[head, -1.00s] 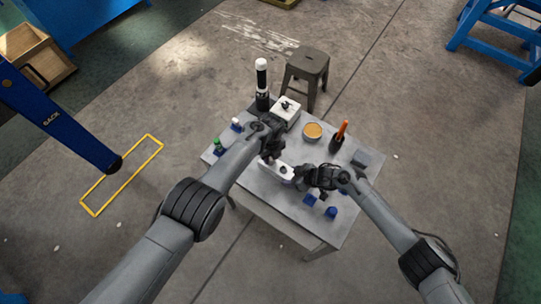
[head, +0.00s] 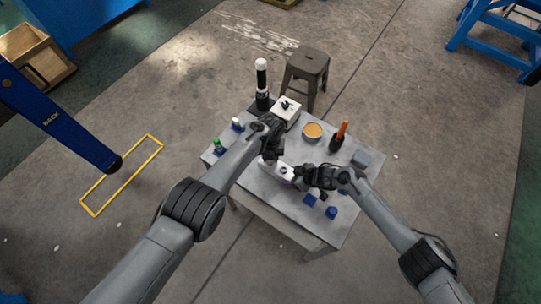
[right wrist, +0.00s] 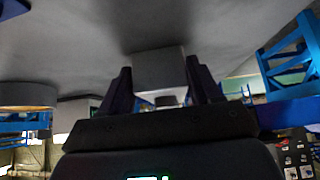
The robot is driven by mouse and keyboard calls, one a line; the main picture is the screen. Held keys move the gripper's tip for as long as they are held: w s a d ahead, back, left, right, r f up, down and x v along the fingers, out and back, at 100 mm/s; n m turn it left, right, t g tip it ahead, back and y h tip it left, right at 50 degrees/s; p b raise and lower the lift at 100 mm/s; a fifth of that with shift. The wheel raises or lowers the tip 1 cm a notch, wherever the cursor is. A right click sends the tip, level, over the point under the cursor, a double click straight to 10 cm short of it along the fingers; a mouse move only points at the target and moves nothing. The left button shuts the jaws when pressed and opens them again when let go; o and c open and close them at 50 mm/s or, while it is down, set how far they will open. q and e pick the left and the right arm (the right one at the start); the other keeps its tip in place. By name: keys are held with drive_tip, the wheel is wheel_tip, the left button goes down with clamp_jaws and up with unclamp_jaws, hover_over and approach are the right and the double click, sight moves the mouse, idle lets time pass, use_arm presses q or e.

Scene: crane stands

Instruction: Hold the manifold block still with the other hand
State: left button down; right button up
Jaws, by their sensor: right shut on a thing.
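The manifold block, a pale block (head: 278,169), lies near the middle of the grey table, partly covered by both grippers in the head view. My right gripper (head: 298,174) is at its right end and shut on it. In the right wrist view the pale block (right wrist: 160,70) sits between the two dark fingers (right wrist: 160,85). My left gripper (head: 268,154) is over the block's left end; its fingers are too small and dark to tell whether they are open or touching.
On the table (head: 270,205) stand a white box with a black top part (head: 287,111), a round tin (head: 313,131), an orange-handled tool (head: 342,132), a black-and-white cylinder (head: 262,84), a green-topped bottle (head: 217,145) and blue pieces (head: 331,212). A stool (head: 307,70) stands behind.

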use_arm(q)
drive_tip(key=shift+m, duration=0.4)
drive_tip(key=c, duration=0.7)
unclamp_jaws()
drive_tip(key=shift+c, duration=0.8)
